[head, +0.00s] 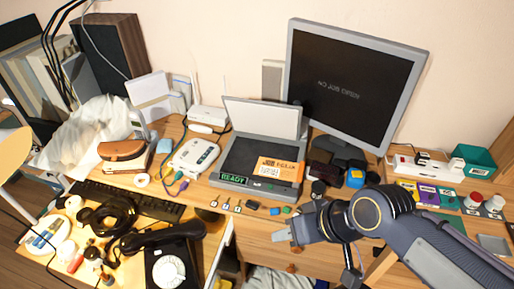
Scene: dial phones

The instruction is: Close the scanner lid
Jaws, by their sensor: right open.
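The scanner (232,181) is a flat grey machine in the middle of the desk, with a dark glass bed and a green READY strip on its front left. Its pale lid (262,117) stands raised along the back edge. An orange printed card (276,169) lies on the right part of the bed. My right gripper (280,236) is open and empty, in front of the scanner and below its front right corner, apart from it. It points left. My left gripper is not in view.
A large monitor (350,90) stands behind the scanner to the right. A white router-like box (194,156) is on its left. Small keys and blocks (252,204) lie along its front edge. A black dial phone (170,262) and a keyboard (130,200) are at the lower left.

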